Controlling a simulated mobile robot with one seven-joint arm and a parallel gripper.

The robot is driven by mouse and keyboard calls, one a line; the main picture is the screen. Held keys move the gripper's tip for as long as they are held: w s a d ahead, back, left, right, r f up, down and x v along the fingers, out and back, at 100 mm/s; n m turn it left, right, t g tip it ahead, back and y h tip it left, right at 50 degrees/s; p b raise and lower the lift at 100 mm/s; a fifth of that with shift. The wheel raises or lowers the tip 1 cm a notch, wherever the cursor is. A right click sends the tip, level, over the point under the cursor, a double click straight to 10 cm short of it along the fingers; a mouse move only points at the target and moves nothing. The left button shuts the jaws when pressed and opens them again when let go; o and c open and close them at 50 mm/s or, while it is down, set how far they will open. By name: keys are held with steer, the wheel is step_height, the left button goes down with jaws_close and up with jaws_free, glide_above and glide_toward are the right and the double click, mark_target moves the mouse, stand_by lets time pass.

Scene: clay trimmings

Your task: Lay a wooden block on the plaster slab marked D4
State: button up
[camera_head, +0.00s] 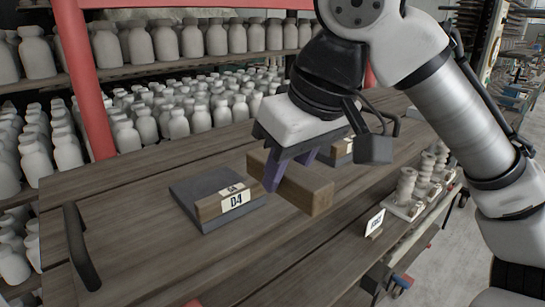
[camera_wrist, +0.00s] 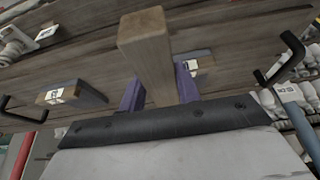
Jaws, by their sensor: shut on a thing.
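The plaster slab marked D4 (camera_head: 188,190) is a grey plate on the wooden table, with a brown front piece bearing the D4 label. It is left of my gripper in the head view and partly hidden behind the held block in the wrist view (camera_wrist: 203,54). My gripper (camera_head: 288,170) has purple fingers shut on a long wooden block (camera_head: 312,196), apart from the slab and to its right. The wooden block also shows in the wrist view (camera_wrist: 143,42), sticking out beyond the fingers. Whether it touches the table is hard to tell.
A second labelled grey slab (camera_wrist: 86,92) lies on the other side of my gripper, mostly hidden in the head view. White spool-like pieces (camera_head: 405,190) and a small card (camera_head: 375,222) stand at the right edge. A black handle (camera_head: 80,245) rises at the left. Bottle shelves stand behind.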

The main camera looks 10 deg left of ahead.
steer(key=shift+w+a+f+b, duration=0.1)
steer(key=shift+w+a, duration=0.95)
steer(key=shift+a, duration=0.3)
steer(key=shift+w+a+f+b, duration=0.1)
steer(key=shift+w+a+b, duration=0.05)
steer(key=shift+w+a, duration=1.05)
steer(key=shift+w+a+f+b, duration=0.1)
steer(key=shift+w+a, duration=0.75)
steer(key=shift+a, duration=0.65)
glide_above(223, 174)
steer(key=s+d, duration=0.1)
steer(key=shift+d+f+p, duration=0.1)
steer(key=shift+d+p, duration=0.1)
steer(key=shift+p, duration=0.2)
steer(key=shift+w+a+f, duration=0.1)
steer(key=shift+a+f, duration=0.05)
steer(key=shift+f, duration=0.15)
steer(key=shift+f+b, duration=1.15)
steer(key=shift+f, duration=0.6)
steer(key=shift+f, duration=0.2)
steer(key=o, duration=1.1)
